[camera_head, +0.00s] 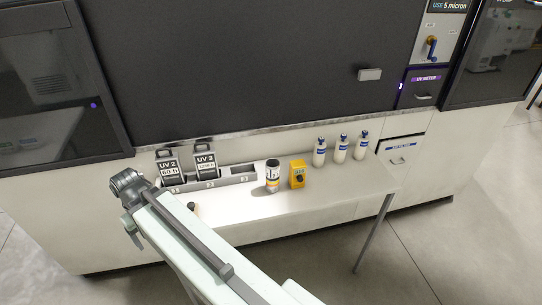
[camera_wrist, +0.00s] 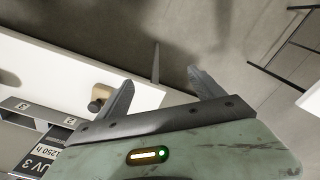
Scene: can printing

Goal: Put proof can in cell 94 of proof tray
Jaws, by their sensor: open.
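My gripper (camera_wrist: 160,76) is open in the wrist view, with nothing between its fingers. A small tan and brown object (camera_wrist: 97,103) lies on the white bench top beyond the left finger, apart from it. I cannot tell whether either is the proof can. I cannot make out a proof tray or a cell marked 94. My arm covers part of the bench in the head view.
A grey rack (camera_head: 237,179) with numbered slots holds two dark UV cartridges, UV 2 (camera_head: 168,166) and UV 3 (camera_head: 206,163). A yellow box (camera_head: 297,175) and three white bottles (camera_head: 340,152) stand to the right. A small dark-topped item (camera_head: 193,207) shows beside my arm. The bench's right end is clear.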

